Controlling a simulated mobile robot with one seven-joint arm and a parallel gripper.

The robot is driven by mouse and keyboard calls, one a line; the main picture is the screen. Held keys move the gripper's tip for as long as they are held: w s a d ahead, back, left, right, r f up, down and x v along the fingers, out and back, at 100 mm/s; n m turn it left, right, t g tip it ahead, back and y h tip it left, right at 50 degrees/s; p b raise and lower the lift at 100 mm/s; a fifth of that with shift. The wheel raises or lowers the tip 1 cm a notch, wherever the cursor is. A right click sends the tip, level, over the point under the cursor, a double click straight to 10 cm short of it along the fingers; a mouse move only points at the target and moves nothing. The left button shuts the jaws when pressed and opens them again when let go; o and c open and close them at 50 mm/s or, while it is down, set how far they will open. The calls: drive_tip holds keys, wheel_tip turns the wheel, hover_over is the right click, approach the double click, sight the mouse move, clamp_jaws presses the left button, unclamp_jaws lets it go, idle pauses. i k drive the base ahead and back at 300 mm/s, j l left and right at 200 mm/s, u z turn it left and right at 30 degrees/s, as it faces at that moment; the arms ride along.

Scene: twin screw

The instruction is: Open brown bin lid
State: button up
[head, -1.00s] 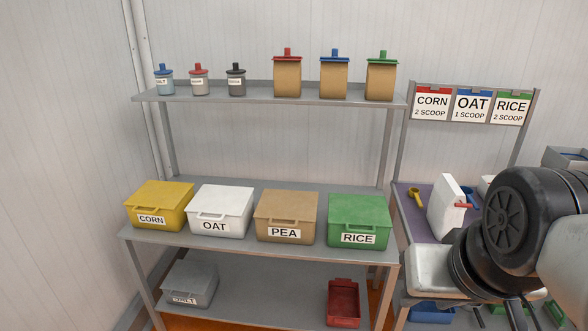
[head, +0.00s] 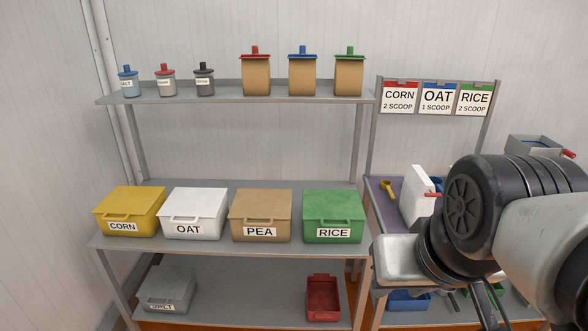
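The brown bin (head: 261,225) stands on the middle shelf, between the white and green bins, with a "PEA" label on its front. Its brown lid (head: 261,203) is closed, and a handle shows at the front edge. My gripper (head: 482,306) is only partly in view at the lower right, below my dark wrist. It is well to the right of the brown bin and apart from it. Its fingertips are cut off by the bottom edge, so I cannot see whether it is open or shut.
Closed yellow "CORN" (head: 127,214), white "OAT" (head: 192,215) and green "RICE" (head: 333,218) bins share the shelf (head: 230,254). Jars and bags stand on the upper shelf (head: 225,98). A grey bin (head: 169,288) and red bin (head: 323,298) are below. A side table (head: 380,205) stands right.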

sight(272, 205)
drive_tip(key=i+l, duration=0.1)
drive_tip(key=i, duration=0.3)
drive_tip(key=i+l+u, duration=0.1)
drive_tip(key=i, duration=0.25)
drive_tip(key=i+l, duration=0.2)
drive_tip(key=i, duration=0.2)
drive_tip(key=j+u, duration=0.05)
